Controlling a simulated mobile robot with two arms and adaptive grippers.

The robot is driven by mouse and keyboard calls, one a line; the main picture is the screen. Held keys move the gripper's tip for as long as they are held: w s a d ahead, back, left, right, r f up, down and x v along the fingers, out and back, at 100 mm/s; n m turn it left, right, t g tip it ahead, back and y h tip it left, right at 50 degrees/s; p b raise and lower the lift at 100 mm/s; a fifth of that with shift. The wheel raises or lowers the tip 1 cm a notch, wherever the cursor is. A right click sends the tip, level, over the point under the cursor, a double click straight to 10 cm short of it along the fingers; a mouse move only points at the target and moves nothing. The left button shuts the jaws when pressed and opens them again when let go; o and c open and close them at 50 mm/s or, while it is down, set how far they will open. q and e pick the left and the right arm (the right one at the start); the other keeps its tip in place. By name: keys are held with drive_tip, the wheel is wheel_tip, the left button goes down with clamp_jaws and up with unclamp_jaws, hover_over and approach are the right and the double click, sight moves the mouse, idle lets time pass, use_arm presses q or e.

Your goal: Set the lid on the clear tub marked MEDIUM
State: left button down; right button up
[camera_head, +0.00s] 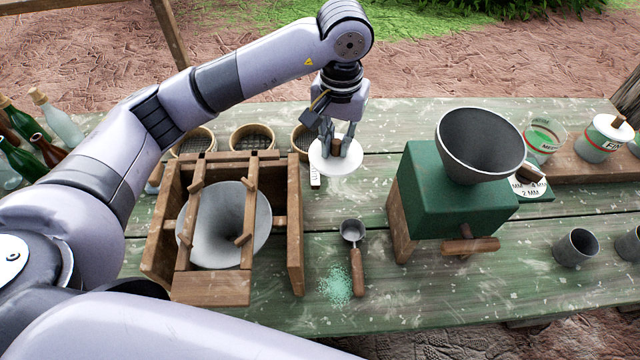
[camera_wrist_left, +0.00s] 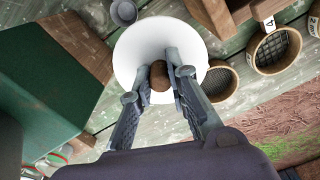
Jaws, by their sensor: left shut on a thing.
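The lid (camera_head: 330,160) is a white disc with a brown wooden knob. My left gripper (camera_head: 336,143) is shut on the knob and holds the lid between the wooden hopper frame and the green grinder. In the left wrist view the lid (camera_wrist_left: 135,45) fills the upper middle, with the knob between the fingers of the gripper (camera_wrist_left: 160,82). The clear tub marked MEDIUM (camera_head: 545,150) stands at the back right, behind the grinder. The right gripper is not in view.
The green grinder with its dark funnel (camera_head: 482,145) stands between the lid and the tub. A lidded tub marked FINE (camera_head: 594,150) stands right of the tub. The wooden hopper frame (camera_head: 296,225), round sieves (camera_head: 252,137) and a scoop (camera_head: 357,270) are nearby.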

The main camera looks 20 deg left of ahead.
use_arm(q)
wheel_tip(320, 180, down, 15)
drive_tip(key=p, duration=0.4)
drive_tip(key=shift+d+f, duration=0.1)
drive_tip(key=shift+f, duration=0.1)
wheel_tip(320, 180, down, 5)
drive_tip(key=shift+r+p, duration=0.2)
drive_tip(key=shift+p, duration=0.45)
drive_tip(key=shift+f, duration=0.15)
drive_tip(key=shift+f, duration=0.1)
drive_tip(key=shift+f+b, duration=0.1)
drive_tip(key=shift+b, duration=0.2)
drive_tip(key=c, duration=1.5)
unclamp_jaws()
drive_tip(key=shift+c, duration=0.2)
